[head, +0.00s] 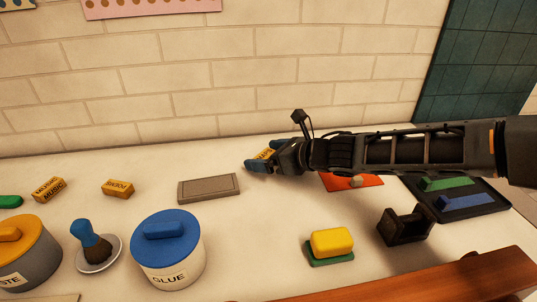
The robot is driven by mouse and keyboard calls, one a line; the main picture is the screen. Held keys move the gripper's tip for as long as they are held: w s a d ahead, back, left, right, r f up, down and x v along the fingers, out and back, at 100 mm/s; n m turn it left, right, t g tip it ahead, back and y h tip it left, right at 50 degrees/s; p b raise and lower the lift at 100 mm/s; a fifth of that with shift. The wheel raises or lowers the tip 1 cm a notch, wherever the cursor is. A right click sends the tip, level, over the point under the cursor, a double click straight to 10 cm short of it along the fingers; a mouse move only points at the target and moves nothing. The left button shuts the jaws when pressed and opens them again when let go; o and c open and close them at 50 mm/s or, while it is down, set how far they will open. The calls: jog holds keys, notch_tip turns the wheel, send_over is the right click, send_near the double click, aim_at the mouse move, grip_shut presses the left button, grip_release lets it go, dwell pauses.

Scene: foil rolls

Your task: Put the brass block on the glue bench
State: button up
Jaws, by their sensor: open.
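My gripper (262,159) reaches in from the right over the white table, with blue fingertips. It is open around a small yellow-orange block with dark lettering (265,154), partly hidden by the fingers. Two similar lettered blocks lie to the left: one reading MUSIC (48,190) and another (117,188). A plain yellow block (332,241) sits on a green base at the front. I cannot tell which one is the brass block. A white pot with a blue lid (168,262) is labelled GLUE. No surface is plainly marked as the glue bench.
A flat grey slab (208,188) lies left of my gripper. An orange-red mat (352,181) and a black tray with green and blue bars (462,214) lie right, by a dark holder (404,226). A blue-handled brush (90,240) and yellow-lidded pot (24,262) stand front left.

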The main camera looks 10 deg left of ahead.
jog(key=shift+r, duration=0.15)
jog(key=v, duration=1.2)
